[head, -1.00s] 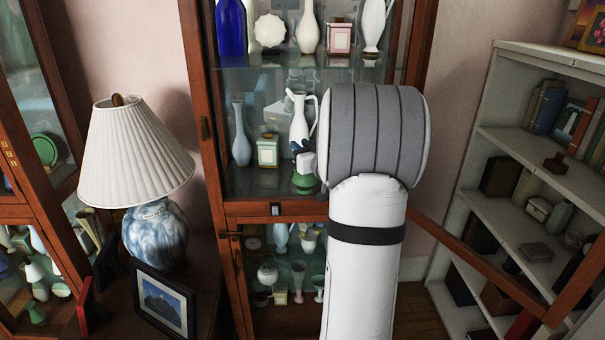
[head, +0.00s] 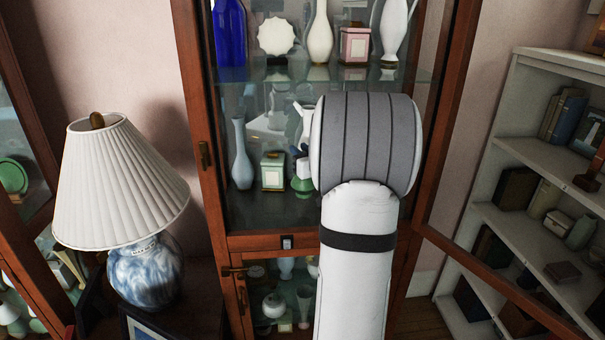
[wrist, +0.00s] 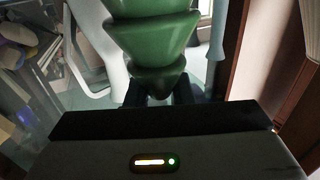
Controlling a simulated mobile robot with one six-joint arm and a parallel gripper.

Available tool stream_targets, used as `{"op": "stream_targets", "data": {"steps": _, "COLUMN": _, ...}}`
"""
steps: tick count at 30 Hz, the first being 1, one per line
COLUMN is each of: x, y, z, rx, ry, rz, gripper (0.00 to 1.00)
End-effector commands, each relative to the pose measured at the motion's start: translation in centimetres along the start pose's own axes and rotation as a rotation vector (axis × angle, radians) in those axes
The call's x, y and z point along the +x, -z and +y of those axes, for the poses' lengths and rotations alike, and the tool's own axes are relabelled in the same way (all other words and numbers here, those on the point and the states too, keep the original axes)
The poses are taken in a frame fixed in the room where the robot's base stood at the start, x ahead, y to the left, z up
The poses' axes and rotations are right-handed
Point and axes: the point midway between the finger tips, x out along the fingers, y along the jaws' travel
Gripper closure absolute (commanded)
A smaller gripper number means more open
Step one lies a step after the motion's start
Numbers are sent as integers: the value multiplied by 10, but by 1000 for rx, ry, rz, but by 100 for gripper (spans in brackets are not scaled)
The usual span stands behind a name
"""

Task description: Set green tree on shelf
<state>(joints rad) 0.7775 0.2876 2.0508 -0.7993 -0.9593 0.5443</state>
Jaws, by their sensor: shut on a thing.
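The green tree (wrist: 155,45) fills the top of the wrist view, its tiers widening away from my gripper. My gripper (wrist: 160,93) is shut on its narrow end. In the head view the tree's flared green lower part (head: 302,185) shows just left of my arm, inside the open cabinet over the middle shelf (head: 265,212). I cannot tell whether its base touches the shelf. My grey wrist housing hides much of the gripper and the shelf's right part.
On that shelf stand a pale blue vase (head: 241,165), a green box (head: 272,171) close left of the tree, and a white pitcher (head: 306,120) behind. The front left of the shelf is clear. The cabinet door (head: 490,277) stands open at right. A lamp (head: 120,185) stands left.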

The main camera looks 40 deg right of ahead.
Motion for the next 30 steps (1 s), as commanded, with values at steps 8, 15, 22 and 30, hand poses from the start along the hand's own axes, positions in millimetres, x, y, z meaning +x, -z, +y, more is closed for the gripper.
{"op": "stream_targets", "data": {"steps": 8, "x": 0, "y": -26, "z": 1, "rx": 1, "ry": -1, "rz": -1, "gripper": 100}}
{"op": "stream_targets", "data": {"steps": 15, "x": 0, "y": -50, "z": 2, "rx": 0, "ry": -2, "rz": 0, "gripper": 100}}
{"op": "stream_targets", "data": {"steps": 22, "x": 0, "y": -52, "z": 2, "rx": 0, "ry": -3, "rz": 1, "gripper": 100}}
{"op": "stream_targets", "data": {"steps": 30, "x": -1, "y": -51, "z": 3, "rx": 0, "ry": -4, "rz": 0, "gripper": 59}}
